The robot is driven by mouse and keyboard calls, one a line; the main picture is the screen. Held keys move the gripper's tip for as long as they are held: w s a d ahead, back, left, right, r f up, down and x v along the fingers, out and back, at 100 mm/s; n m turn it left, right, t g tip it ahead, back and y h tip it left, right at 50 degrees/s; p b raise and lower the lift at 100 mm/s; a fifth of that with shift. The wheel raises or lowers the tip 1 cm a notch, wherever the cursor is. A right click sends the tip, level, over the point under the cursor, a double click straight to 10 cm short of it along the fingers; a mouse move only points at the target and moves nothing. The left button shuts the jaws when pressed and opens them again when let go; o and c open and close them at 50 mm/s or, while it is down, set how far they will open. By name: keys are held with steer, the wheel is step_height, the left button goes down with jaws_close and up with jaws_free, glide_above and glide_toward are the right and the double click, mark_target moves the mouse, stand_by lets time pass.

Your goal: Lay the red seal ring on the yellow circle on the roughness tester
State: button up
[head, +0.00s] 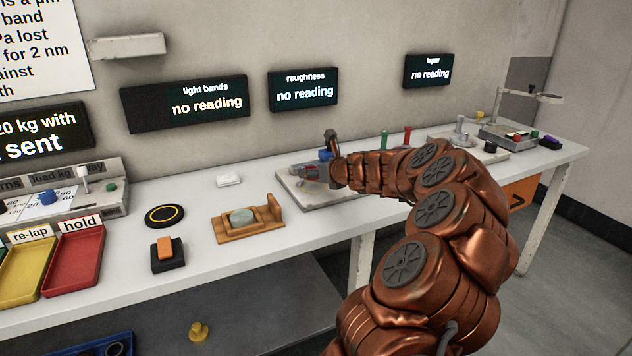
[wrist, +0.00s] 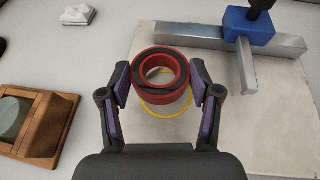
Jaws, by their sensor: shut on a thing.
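The red seal ring (wrist: 161,97) is a thick red ring with a dark inner face, held between the two purple-padded fingers of my gripper (wrist: 161,92) in the wrist view. My gripper is shut on it. The yellow circle (wrist: 165,116) is marked on the pale plate of the roughness tester (wrist: 270,123). The ring overlaps the far part of the circle in the picture; I cannot tell whether it touches the plate. In the head view my gripper (head: 315,172) is over the tester plate (head: 290,188), and my arm hides part of the tester.
The tester's metal bar (wrist: 195,36) and blue block (wrist: 249,25) stand beyond the ring. A wooden holder with a greenish disc (head: 243,217) lies left of the tester. A white object (head: 229,180) sits behind it. The roughness display (head: 304,90) shows "no reading".

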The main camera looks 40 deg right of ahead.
mark_target(316, 188)
steer(key=shift+d, duration=0.35)
steer(key=shift+f+b, duration=0.65)
steer(key=shift+f, duration=1.1)
steer(key=shift+f, duration=0.15)
steer(key=o, duration=1.3)
steer(key=shift+s+r, duration=0.2)
steer(key=shift+r, duration=0.1)
steer(key=p+v, duration=0.1)
steer(key=v, duration=0.9)
steer(key=shift+s+a+r+p, duration=0.1)
steer(key=shift+s+p, duration=0.05)
steer(key=shift+s, duration=0.15)
steer(key=shift+s+a+r+p, duration=0.1)
steer(key=shift+s+r+p, duration=0.05)
steer(key=shift+s, duration=0.2)
